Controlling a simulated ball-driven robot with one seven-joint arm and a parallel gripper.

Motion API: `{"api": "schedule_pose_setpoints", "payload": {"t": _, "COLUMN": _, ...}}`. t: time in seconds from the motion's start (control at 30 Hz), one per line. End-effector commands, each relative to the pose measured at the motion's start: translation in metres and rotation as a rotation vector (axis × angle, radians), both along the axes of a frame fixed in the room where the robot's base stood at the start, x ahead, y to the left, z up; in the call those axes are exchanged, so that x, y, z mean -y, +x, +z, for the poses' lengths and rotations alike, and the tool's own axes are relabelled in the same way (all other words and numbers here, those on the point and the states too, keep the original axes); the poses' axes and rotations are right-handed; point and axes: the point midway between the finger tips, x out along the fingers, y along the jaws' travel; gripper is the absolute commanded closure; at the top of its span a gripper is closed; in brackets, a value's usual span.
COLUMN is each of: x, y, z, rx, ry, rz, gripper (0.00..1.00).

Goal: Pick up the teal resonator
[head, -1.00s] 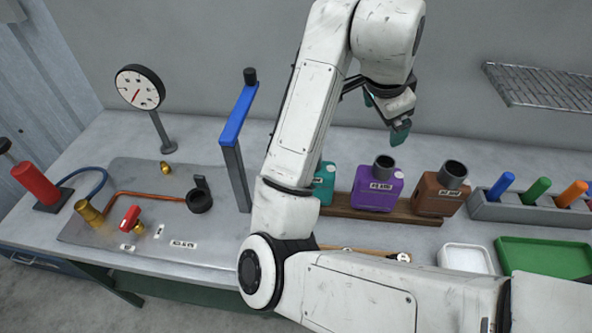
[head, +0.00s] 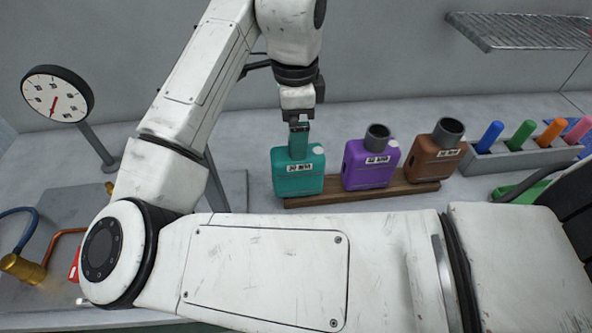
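The teal resonator (head: 299,176) is a boxy can with a white label. It stands upright at the left end of a wooden rack (head: 362,197).
A purple resonator (head: 370,166) and a brown one (head: 430,160) stand close to the right on the same rack. A grey holder with coloured pegs (head: 515,155) is further right. A dial gauge (head: 57,95) stands left, and a wire shelf (head: 515,30) hangs at upper right.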

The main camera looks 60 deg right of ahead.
Motion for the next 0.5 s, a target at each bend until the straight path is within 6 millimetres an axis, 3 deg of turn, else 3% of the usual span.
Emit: {"api": "schedule_pose_setpoints", "payload": {"t": 0.5, "x": 0.006, "y": 0.0, "z": -0.053, "rx": 0.001, "ry": 0.001, "rz": 0.002, "gripper": 0.06}}
